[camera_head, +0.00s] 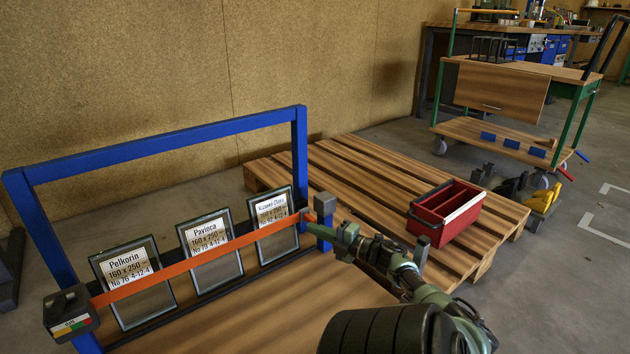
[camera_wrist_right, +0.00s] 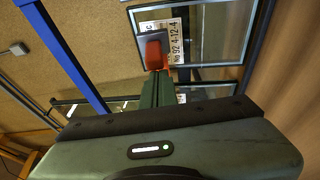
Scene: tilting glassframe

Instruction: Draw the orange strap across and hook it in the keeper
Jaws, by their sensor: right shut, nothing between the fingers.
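The orange strap (camera_head: 200,258) runs taut from a dark reel box (camera_head: 70,313) at the lower left, across the fronts of three labelled glass panes (camera_head: 208,250). Its far end reaches a short post with a grey cap (camera_head: 325,204), which looks like the keeper; I cannot tell whether it is hooked there. My right gripper (camera_head: 340,236) is beside this post, shut and empty. In the right wrist view an orange piece (camera_wrist_right: 154,52) shows just beyond the gripper's green fingers (camera_wrist_right: 157,92). My left gripper is out of view.
A blue frame (camera_head: 160,145) rises around the panes. A wooden pallet (camera_head: 350,165) lies behind, with a red open bin (camera_head: 445,212) on it. A wheeled cart (camera_head: 510,105) stands at the back right.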

